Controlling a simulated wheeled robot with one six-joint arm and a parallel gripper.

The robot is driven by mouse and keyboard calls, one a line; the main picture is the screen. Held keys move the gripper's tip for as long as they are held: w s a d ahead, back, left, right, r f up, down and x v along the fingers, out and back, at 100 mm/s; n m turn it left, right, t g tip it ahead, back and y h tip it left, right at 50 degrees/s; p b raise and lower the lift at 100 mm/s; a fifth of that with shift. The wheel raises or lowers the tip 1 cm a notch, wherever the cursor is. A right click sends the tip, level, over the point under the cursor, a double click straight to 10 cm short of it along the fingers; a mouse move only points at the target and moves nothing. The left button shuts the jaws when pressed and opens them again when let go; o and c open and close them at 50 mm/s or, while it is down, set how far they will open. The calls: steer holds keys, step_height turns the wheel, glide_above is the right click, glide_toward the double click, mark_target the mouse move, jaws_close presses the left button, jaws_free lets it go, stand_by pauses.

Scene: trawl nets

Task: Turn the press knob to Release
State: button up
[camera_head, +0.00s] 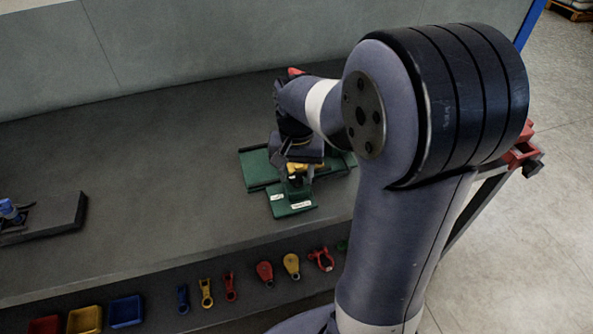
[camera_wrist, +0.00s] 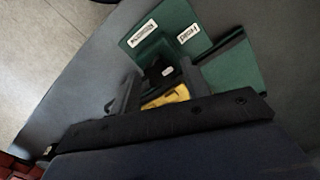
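The green press (camera_head: 260,168) stands on the dark bench, with a green front plate (camera_head: 292,209) that carries two small white labels. In the wrist view, one label is longer (camera_wrist: 143,33) and one shorter (camera_wrist: 187,33); I cannot read them for sure. A dark knob (camera_wrist: 154,74) with a small pale mark sits on the press behind the plate. A yellow part (camera_wrist: 165,97) lies nearer the wrist. My gripper (camera_wrist: 160,84) is over the press, its two fingers apart on either side of the knob and yellow part. I cannot see either finger touching the knob.
Blue, yellow and red shackles and pulleys (camera_head: 265,271) hang along the bench front. Small red, yellow and blue bins (camera_head: 126,311) are at lower left. A dark tray (camera_head: 68,214) with a blue item lies at left. The bench between is clear.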

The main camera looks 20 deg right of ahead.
steer(key=c, duration=0.7)
steer(key=shift+c, duration=0.2)
steer(key=n+p, duration=0.1)
steer(key=n, duration=0.3)
steer(key=shift+r, duration=0.1)
steer(key=n, duration=0.4)
steer(key=shift+n+p, duration=0.3)
steer(key=n, duration=0.4)
steer(key=shift+n+p, duration=0.3)
steer(key=shift+n, duration=2.3)
